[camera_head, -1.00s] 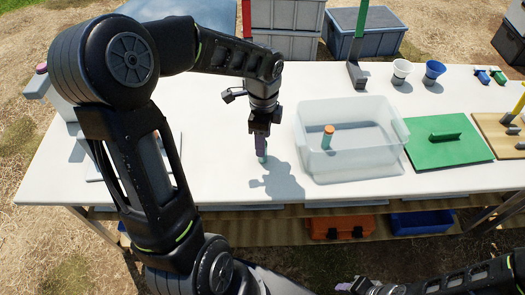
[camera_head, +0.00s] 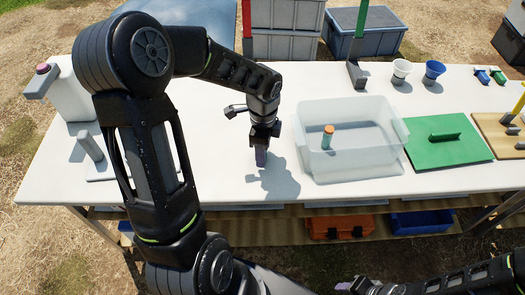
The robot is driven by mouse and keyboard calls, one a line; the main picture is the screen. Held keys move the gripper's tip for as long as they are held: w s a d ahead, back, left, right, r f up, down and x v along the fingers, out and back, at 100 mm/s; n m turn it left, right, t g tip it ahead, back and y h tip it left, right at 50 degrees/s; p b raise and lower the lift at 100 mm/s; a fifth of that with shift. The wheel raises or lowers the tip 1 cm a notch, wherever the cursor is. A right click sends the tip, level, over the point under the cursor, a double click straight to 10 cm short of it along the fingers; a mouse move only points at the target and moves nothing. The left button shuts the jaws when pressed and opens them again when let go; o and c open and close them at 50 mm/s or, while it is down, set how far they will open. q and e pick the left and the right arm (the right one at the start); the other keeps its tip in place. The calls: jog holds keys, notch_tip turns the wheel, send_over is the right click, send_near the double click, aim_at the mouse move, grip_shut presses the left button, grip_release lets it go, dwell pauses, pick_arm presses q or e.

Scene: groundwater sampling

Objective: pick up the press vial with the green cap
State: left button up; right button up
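My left gripper (camera_head: 261,158) points down over the white table, left of the clear bin, with its purple-grey fingertips low near the tabletop. Seen edge-on from here, the fingers do not show whether they are open or shut. No vial with a green cap can be made out now; the fingers may hide one. A vial with an orange cap and a greenish body (camera_head: 327,141) stands in the clear bin (camera_head: 345,176). Only the purple tip of my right gripper (camera_head: 345,286) shows at the bottom edge, below the table's front.
A green board with a handle (camera_head: 440,152) lies right of the bin. White and blue cups (camera_head: 434,71) stand behind it. A white bottle with a pink top (camera_head: 65,90) and a grey peg (camera_head: 90,145) are at left. The tabletop around my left gripper is clear.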

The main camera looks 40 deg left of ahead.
pick_arm(q)
jog(key=shift+c, duration=0.2)
grip_shut()
dwell(0.5)
notch_tip(320, 180, up, 10)
jog(key=shift+r, duration=0.1)
dwell(0.3)
dwell(0.5)
